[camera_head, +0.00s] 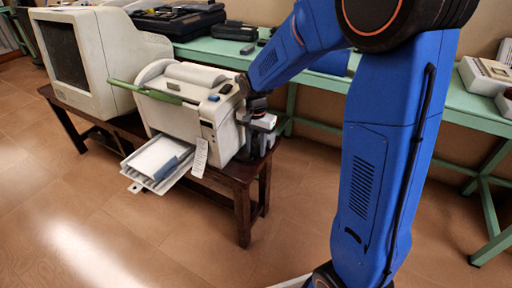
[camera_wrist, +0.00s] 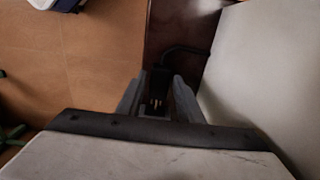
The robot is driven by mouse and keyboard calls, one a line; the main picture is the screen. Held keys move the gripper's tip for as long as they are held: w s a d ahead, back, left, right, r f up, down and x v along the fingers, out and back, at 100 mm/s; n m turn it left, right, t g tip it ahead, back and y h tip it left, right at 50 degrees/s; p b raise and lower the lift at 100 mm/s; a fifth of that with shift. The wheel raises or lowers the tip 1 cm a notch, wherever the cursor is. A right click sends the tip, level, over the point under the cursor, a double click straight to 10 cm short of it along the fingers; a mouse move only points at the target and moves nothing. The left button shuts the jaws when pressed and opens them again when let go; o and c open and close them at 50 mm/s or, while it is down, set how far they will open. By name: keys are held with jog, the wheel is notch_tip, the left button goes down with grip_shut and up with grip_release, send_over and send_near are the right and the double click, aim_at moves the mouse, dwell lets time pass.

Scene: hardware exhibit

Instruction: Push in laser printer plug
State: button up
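The laser printer (camera_head: 190,102) is a white-grey box with a green bar across its top and an open paper tray at its front. It stands on a dark wooden table. My gripper (camera_head: 262,135) is at the printer's right side. In the wrist view a dark plug (camera_wrist: 157,88) with light metal prongs sits between the two fingers of my gripper (camera_wrist: 157,95). The prongs point toward the camera. A black cable runs from the plug up and to the right. Whether both fingers touch the plug is too dark to tell. No socket is recognisable.
The printer's pale side (camera_wrist: 275,60) is close on the right in the wrist view. An old monitor (camera_head: 90,62) stands left of the printer on the wooden table (camera_head: 240,180). A green bench (camera_head: 425,88) runs behind. The tiled floor in front is clear.

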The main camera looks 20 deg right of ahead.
grip_shut()
jog(key=shift+w+d, duration=1.2)
jog(key=shift+w, duration=0.05)
jog(key=shift+o, duration=2.1)
grip_release()
jog(key=shift+d, duration=0.1)
notch_tip(320, 180, up, 17)
jog(key=shift+r, duration=0.2)
